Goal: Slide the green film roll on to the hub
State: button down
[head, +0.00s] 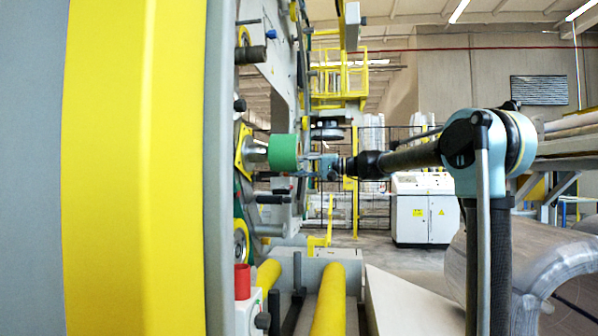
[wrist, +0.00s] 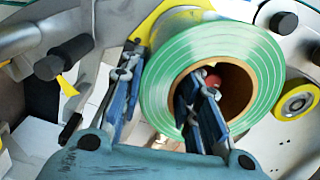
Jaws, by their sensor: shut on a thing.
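The green film roll (head: 284,152) is held sideways at the machine face, its axis pointing toward the machine. In the wrist view the roll (wrist: 220,45) shows its end face and brown cardboard core. My gripper (head: 306,165) is shut on the roll's wall; in the wrist view one finger is outside the roll and the other is inside the core. The grey hub (head: 257,151) on a yellow plate (head: 244,150) is directly left of the roll, in line with it. A small red part (wrist: 213,81) shows inside the core. How far the hub reaches into the core is hidden.
Dark pegs stick out of the machine near the roll, one above (head: 251,55) and one below (head: 272,199). In the wrist view a dark peg (wrist: 65,57) is at left and a yellow wheel (wrist: 297,101) at right. A red cylinder (head: 242,282) and yellow rollers (head: 329,300) are lower down.

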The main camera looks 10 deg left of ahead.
aim_at(289, 166)
jog(key=shift+s+a, duration=0.1)
jog(key=shift+a, duration=1.45)
jog(key=c, duration=1.1)
grip_release()
jog(key=shift+d, duration=0.1)
jog(key=d, duration=1.2)
jog(key=shift+w+f, duration=0.1)
jog(key=shift+w, duration=0.25)
jog(key=shift+c, duration=0.6)
